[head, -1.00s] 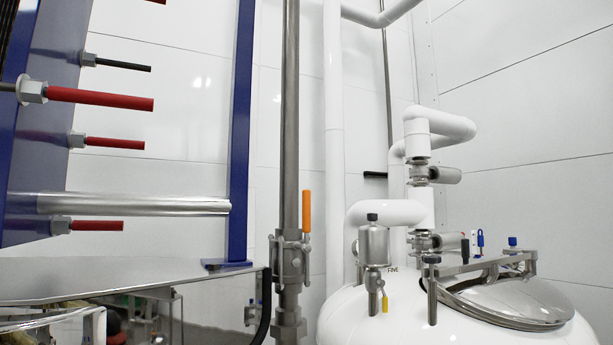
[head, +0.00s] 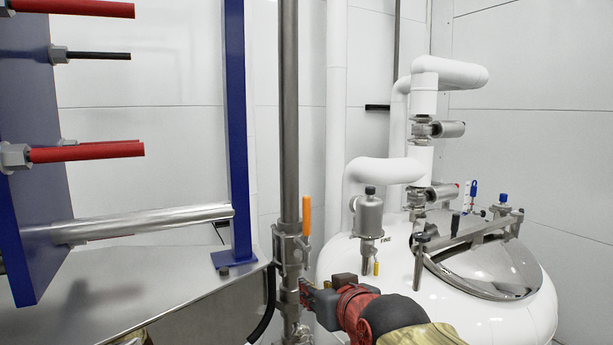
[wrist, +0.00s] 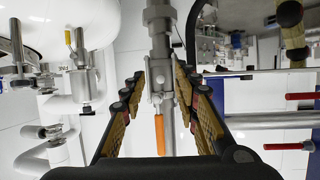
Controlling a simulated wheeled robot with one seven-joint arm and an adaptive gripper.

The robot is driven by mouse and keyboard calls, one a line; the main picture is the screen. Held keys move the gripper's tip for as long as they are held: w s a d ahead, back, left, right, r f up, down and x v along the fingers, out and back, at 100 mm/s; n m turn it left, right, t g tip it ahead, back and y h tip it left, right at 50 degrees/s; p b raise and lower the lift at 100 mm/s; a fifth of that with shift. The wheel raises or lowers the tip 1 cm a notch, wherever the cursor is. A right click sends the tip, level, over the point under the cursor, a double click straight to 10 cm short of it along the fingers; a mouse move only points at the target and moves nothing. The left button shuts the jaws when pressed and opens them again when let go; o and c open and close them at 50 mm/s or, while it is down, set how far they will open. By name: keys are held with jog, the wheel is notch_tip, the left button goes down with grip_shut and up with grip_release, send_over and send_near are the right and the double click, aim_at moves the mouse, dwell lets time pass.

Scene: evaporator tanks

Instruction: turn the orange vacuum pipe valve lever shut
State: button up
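The orange valve lever (head: 306,215) points straight up beside a vertical steel pipe (head: 289,120). The metal valve body (head: 290,248) is just below it. My gripper (head: 306,292) is low at the pipe, below the lever, reaching in from the lower right. In the wrist view the picture is upside down, and the lever (wrist: 159,134) hangs downward from the valve body (wrist: 160,95). My gripper's (wrist: 159,80) two fingers stand apart on either side of the valve and lever. The gripper is open, and no finger clearly touches the lever.
A white tank (head: 480,320) with a shiny lid and a small metal canister (head: 369,215) stands right of the pipe. A blue post (head: 238,130) and steel surface (head: 190,270) are at left. Red-sleeved rods (head: 85,152) stick out there. A black hose (head: 266,310) runs close beside the pipe.

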aim_at(308, 208)
jog(key=w+r+t, duration=0.4)
jog(key=r, duration=0.9)
jog(key=w+p, duration=0.1)
jog(key=w, duration=0.1)
jog(key=w+a, duration=0.1)
jog(key=w, duration=0.2)
jog(key=w+p, duration=0.1)
jog(key=w, duration=0.1)
jog(key=shift+w+a+r+p, duration=0.25)
jog(key=shift+a+p, duration=0.05)
jog(key=shift+a, duration=0.05)
jog(key=shift+c, duration=0.8)
grip_shut()
